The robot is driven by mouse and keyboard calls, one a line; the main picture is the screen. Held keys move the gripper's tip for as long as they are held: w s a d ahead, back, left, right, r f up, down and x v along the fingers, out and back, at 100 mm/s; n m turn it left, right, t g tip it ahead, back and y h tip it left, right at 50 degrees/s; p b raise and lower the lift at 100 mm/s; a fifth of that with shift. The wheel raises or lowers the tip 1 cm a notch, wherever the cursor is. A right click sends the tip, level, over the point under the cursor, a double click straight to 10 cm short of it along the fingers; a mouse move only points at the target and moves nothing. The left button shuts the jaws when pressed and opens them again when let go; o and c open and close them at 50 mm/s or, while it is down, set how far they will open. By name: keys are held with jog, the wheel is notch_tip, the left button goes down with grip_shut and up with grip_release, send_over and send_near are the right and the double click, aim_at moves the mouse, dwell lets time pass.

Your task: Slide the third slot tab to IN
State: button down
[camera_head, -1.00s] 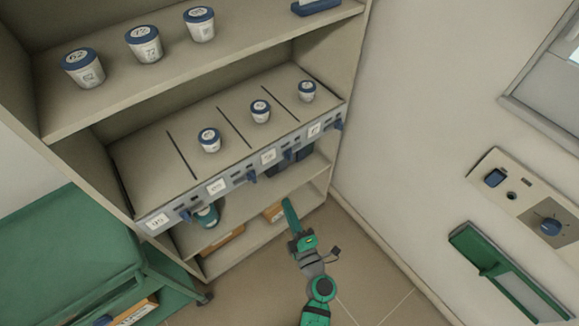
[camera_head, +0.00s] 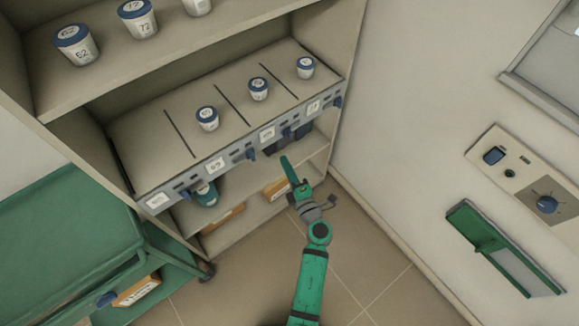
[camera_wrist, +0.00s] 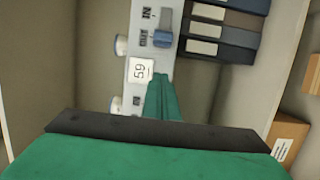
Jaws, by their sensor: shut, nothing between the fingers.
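The slotted shelf front (camera_head: 236,152) carries white number labels and blue tabs. The third slot tab (camera_head: 287,133) is a small blue lever right of the third label (camera_head: 267,133). In the wrist view a blue tab (camera_wrist: 162,39) sits beside the OUT marking, with IN printed farther up, above a label reading 59 (camera_wrist: 140,70). My gripper (camera_head: 284,158) is shut and empty, its tip just below the third tab in the head view. In the wrist view my gripper (camera_wrist: 160,80) points at the strip beside the 59 label, with a visible gap to the tab.
Lidded jars (camera_head: 258,88) stand on the slotted shelf, more on the shelf above. Dark binders (camera_wrist: 225,25) and a cardboard box (camera_head: 276,188) lie below the strip. The cabinet's right side wall and the room wall (camera_head: 410,90) are close on the right.

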aim_at(283, 134)
jog(key=x, duration=0.6)
jog(key=shift+w, duration=0.3)
jog(key=shift+w+d, duration=0.5)
jog(key=shift+d, duration=0.3)
jog(key=shift+w+d, duration=0.5)
jog(key=shift+d, duration=0.3)
jog(key=shift+w, duration=0.1)
